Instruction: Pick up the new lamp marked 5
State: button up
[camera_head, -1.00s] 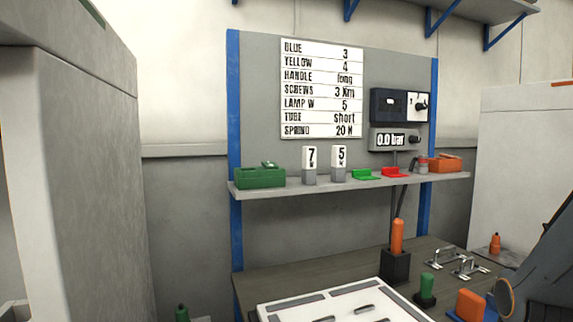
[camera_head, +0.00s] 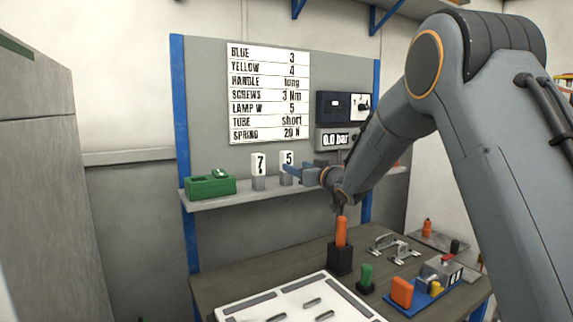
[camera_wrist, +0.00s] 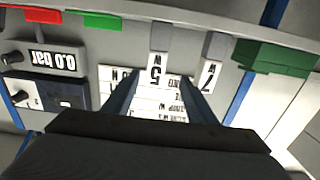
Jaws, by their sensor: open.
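The lamp marked 5 (camera_head: 287,159) is a white block with a grey base, upright on the wall shelf (camera_head: 232,199). The lamp marked 7 (camera_head: 258,163) stands just left of it. My gripper (camera_head: 291,171) is at the shelf, its blue fingers close to the 5 lamp. The wrist view is upside down. There my open gripper (camera_wrist: 162,78) has the lamp marked 5 (camera_wrist: 156,68) in line with the gap between its fingers, nearer the left one. The lamp marked 7 (camera_wrist: 209,76) is outside the right finger. I cannot tell whether a finger touches the 5 lamp.
A green box (camera_head: 209,186) sits at the shelf's left end. A card (camera_head: 268,94) on the panel reads LAMP W 5. A pressure display (camera_head: 334,139) hangs right of it. Below, the bench holds an orange handle (camera_head: 341,231), a white tray (camera_head: 300,302) and metal handles (camera_head: 394,247).

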aim_at(289, 161)
jog(key=p+x, duration=0.1)
jog(key=x, duration=0.1)
jog(key=p+x, duration=0.1)
jog(key=x, duration=0.1)
jog(key=r+p+x, duration=0.1)
jog(key=x, duration=0.1)
jog(key=shift+w+d, duration=0.1)
jog(key=shift+w, duration=0.35)
jog(key=shift+w+a+f, duration=0.15)
jog(key=shift+w+a, duration=0.2)
jog(key=shift+w, duration=0.15)
jog(key=shift+c, duration=0.3)
jog(key=c, duration=1.1)
